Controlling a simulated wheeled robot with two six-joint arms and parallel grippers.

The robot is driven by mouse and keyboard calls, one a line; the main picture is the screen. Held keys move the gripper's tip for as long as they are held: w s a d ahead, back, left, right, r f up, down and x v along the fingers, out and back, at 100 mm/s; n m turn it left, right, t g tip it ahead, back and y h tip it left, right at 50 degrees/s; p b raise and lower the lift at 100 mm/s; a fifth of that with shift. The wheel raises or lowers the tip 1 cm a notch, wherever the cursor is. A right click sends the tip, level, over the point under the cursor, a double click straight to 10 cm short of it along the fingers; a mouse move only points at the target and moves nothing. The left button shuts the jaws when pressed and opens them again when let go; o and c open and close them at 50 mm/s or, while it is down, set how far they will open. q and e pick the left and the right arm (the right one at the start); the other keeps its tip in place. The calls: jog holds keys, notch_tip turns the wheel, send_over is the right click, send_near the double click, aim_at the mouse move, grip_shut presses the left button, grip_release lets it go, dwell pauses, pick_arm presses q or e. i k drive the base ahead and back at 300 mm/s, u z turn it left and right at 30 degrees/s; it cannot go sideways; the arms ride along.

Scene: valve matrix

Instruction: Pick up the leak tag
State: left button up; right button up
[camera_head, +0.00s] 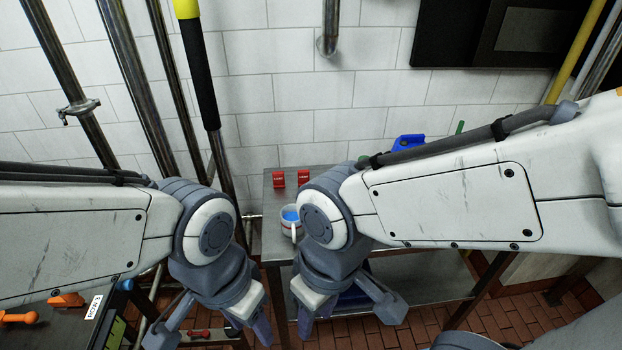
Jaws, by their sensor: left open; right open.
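Two small red tags with white lettering stand side by side at the back of the steel table: a left red tag (279,179) and a right red tag (304,178). The lettering is too small to read surely, but they look like leak tags. My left gripper (217,332) is open at the bottom of the view, left of the table and well in front of the tags. My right gripper (346,312) is open over the table's front side, also apart from the tags.
A white mug (288,226) with blue inside stands on the steel table (270,248), close to my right arm. A blue object (408,142) is behind that arm. Vertical pipes (140,90) line the left wall. Orange-handled items (66,300) lie at lower left.

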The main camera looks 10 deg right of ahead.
aim_at(279, 180)
jog(key=u, duration=0.5)
jog(key=k, duration=1.3)
jog(key=z, duration=0.1)
jog(key=i, duration=0.55)
jog(key=z, duration=0.9)
jog(key=i, duration=1.3)
jog(key=u, duration=0.95)
jog(key=i, duration=0.6)
jog(key=u, duration=0.65)
